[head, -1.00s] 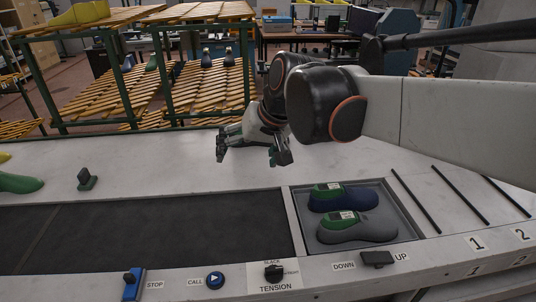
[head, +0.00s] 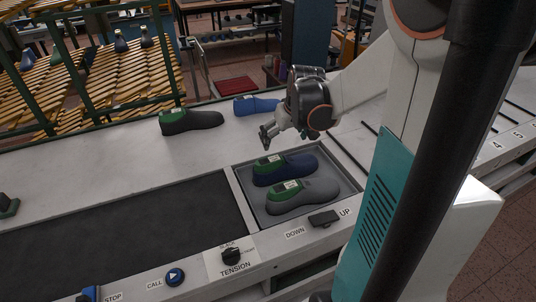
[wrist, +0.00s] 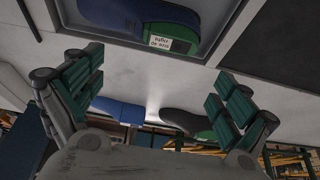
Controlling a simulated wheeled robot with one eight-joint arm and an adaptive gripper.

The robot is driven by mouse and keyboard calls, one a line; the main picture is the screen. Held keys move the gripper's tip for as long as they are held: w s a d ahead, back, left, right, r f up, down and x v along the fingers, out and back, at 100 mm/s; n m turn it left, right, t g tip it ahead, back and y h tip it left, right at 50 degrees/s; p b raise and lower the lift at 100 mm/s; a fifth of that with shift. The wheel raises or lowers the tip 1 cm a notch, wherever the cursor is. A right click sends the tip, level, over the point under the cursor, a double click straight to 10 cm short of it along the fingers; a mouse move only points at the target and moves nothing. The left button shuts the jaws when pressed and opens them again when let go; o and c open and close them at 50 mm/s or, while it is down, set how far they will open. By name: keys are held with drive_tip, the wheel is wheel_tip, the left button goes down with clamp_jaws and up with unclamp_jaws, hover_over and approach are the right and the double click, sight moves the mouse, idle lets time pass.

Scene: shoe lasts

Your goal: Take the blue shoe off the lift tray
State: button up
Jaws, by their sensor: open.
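The lift tray (head: 335,206) is a grey recessed tray at the right end of the dark belt. On it lie two shoes side by side: the dark blue shoe (head: 298,169) at the back and a grey shoe (head: 312,196) in front, both with green heel parts and white labels. My gripper (head: 268,135) is just behind the tray, above the white bench, apart from the shoes. In the wrist view my gripper (wrist: 155,95) is open and empty. The blue shoe (wrist: 135,20) shows there at the top, its label readable only in part.
A black shoe (head: 190,121) and a brighter blue shoe (head: 256,105) lie on the bench behind the tray. A DOWN/UP switch (head: 324,219), a TENSION knob (head: 231,256) and a CALL button (head: 175,277) line the front edge.

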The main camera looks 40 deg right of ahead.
sight(275, 159)
drive_tip(key=b+x, duration=0.4)
drive_tip(key=x, duration=0.9)
drive_tip(key=shift+w+f, duration=0.15)
drive_tip(key=shift+w, duration=0.05)
drive_tip(key=shift+s+a, duration=0.15)
drive_tip(key=shift+a, duration=0.05)
drive_tip(key=c, duration=1.6)
drive_tip(key=shift+s+d, duration=0.1)
drive_tip(key=shift+s, duration=0.1)
clamp_jaws()
